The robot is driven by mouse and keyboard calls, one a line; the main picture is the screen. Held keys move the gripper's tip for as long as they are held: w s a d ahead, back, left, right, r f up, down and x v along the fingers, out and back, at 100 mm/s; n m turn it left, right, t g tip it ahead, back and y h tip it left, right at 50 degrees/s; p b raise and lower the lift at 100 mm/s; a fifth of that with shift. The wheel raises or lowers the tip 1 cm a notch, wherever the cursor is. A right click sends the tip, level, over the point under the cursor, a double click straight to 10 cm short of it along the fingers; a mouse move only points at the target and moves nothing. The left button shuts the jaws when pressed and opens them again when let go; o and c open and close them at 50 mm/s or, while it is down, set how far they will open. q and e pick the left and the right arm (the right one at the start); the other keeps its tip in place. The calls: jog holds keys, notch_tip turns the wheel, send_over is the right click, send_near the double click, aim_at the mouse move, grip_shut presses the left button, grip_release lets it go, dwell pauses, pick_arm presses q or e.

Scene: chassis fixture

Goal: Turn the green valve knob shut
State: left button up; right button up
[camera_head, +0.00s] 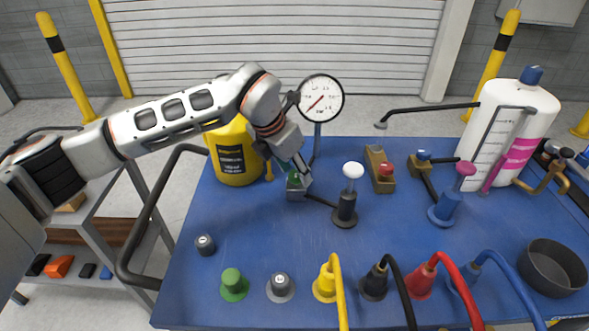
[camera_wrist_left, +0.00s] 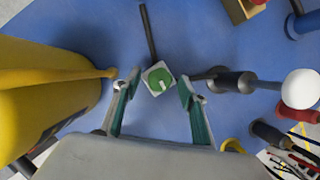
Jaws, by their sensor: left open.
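The fingers look apart from the knob, with nothing held. I cannot tell their exact height above it. My right gripper is in neither view.
A yellow canister (camera_head: 236,155) stands close left of the gripper. A round gauge (camera_head: 320,98) rises behind. A white-knobbed dark valve (camera_head: 345,205) stands to the right. Several coloured plugs with cables line the front of the blue table (camera_head: 285,238). A white tank (camera_head: 512,125) stands far right.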

pick_arm(q)
jog(key=shift+w+f, duration=0.1)
jog(key=shift+f, duration=0.05)
jog(key=c, duration=1.1)
